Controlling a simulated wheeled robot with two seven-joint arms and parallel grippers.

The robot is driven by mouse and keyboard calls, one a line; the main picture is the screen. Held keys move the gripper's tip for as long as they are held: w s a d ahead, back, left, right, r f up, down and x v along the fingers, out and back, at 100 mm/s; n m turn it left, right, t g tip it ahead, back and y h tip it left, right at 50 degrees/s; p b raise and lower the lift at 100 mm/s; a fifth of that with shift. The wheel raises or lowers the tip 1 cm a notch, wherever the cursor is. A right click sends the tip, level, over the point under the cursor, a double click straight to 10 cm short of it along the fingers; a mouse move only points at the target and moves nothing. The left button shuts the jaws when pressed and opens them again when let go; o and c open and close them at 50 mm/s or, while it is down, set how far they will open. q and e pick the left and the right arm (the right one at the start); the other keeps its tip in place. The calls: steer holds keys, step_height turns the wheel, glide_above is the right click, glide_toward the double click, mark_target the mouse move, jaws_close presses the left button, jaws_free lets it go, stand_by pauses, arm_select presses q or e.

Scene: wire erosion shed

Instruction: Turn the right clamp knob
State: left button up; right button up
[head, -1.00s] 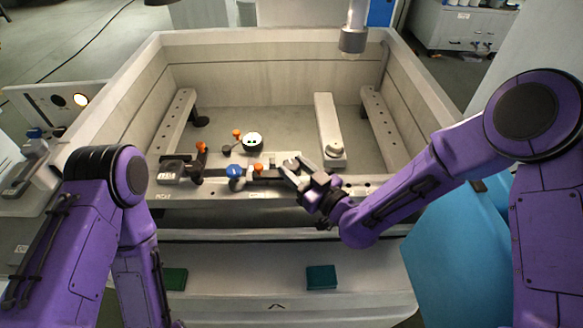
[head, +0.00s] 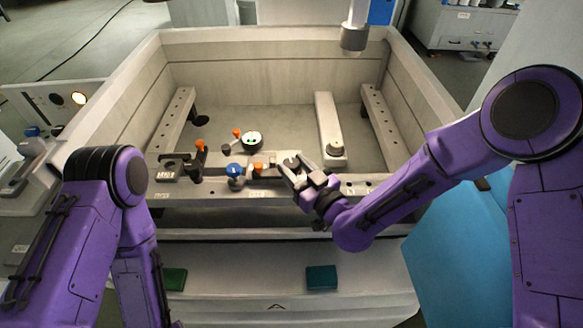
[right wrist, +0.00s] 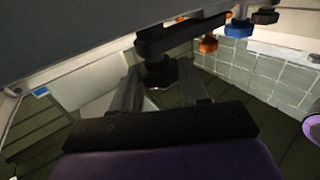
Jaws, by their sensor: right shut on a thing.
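The right clamp knob (right wrist: 158,73) is a dark, round, ribbed knob below a dark clamp arm (right wrist: 180,36) in the right wrist view. My right gripper (right wrist: 160,84) is shut on it, with one grey finger on each side. In the head view, my right gripper (head: 291,165) reaches in from the right to the right end of the clamp on the front rail (head: 230,190). It largely hides the knob there. My left arm stands at the left, but its gripper is out of view.
A blue knob (head: 235,170) and an orange knob (head: 257,168) sit just left of my right gripper. An orange-topped post (head: 200,147) and a round dial (head: 252,140) stand nearby. A bar (head: 328,120) lies behind right. The tank's back floor is clear.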

steer(key=shift+s+a+f+m+t+h+b, duration=0.1)
steer(key=shift+m+t+h+b, duration=0.35)
steer(key=shift+h, duration=0.2)
steer(key=shift+s+a+f+m+t+h+b, duration=0.1)
steer(key=shift+m+t+h+b, duration=0.2)
steer(key=shift+m+h, duration=0.3)
steer(key=shift+a+r+m+t+h+b, duration=0.1)
steer(key=shift+m+t+h+b, duration=0.25)
steer(key=shift+m+h, duration=0.7)
steer(key=shift+a+r+m+t+h+b, duration=0.1)
steer(key=shift+m+t+h+b, duration=0.3)
steer(key=shift+h, duration=1)
steer(key=o, duration=1.1)
steer(key=shift+c, duration=0.2)
